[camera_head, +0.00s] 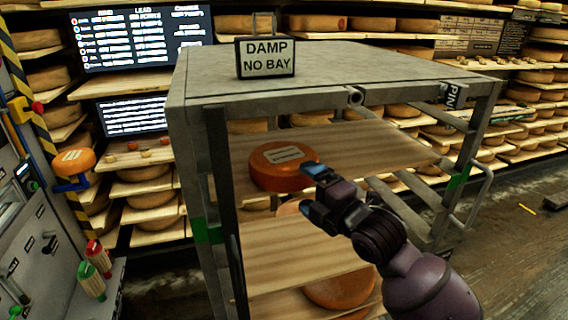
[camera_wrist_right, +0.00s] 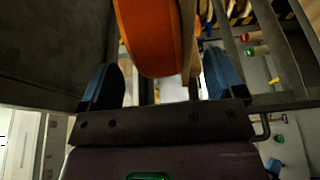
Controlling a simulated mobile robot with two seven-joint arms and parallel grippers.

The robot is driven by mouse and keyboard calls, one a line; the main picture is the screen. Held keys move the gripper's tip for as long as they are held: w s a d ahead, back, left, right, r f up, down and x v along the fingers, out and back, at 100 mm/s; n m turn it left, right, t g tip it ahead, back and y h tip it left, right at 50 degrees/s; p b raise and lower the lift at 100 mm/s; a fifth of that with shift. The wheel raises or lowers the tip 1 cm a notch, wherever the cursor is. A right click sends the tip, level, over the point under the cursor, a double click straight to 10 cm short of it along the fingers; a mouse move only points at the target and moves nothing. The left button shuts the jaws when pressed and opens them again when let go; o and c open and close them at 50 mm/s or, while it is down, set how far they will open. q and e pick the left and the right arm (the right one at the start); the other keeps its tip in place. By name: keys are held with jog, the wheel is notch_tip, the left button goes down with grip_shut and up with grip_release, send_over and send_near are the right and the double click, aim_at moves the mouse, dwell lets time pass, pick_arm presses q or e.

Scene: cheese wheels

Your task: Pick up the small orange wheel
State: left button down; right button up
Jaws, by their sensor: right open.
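An orange cheese wheel (camera_head: 283,167) with a pale label lies flat on the upper wooden shelf of the grey rack, at its near edge. In the right wrist view the wheel's orange side (camera_wrist_right: 152,35) shows between the two blue fingers, ahead of them. My right gripper (camera_head: 313,191) is open at the wheel's right front side, one fingertip close to its rim. I cannot tell whether it touches. Another small orange wheel (camera_head: 74,160) with a label sits at the left above a blue holder. My left gripper is not in view.
The rack's grey top (camera_head: 350,65) carries a "DAMP NO BAY" sign (camera_head: 265,58). Its posts stand close around the shelf. A larger orange wheel (camera_head: 340,289) lies on a lower shelf. Red and green handles (camera_head: 96,262) are at the left. Open floor is at the right.

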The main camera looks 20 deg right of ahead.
aim_at(303, 181)
jog(key=x, duration=0.1)
jog(key=p+x, duration=0.1)
jog(key=x, duration=0.2)
jog(key=shift+r, duration=0.3)
jog(key=shift+w+a+f, duration=0.1)
jog(key=shift+w, duration=0.45)
jog(key=c, duration=1.5)
jog(key=shift+c, duration=0.7)
jog(key=shift+r, duration=0.25)
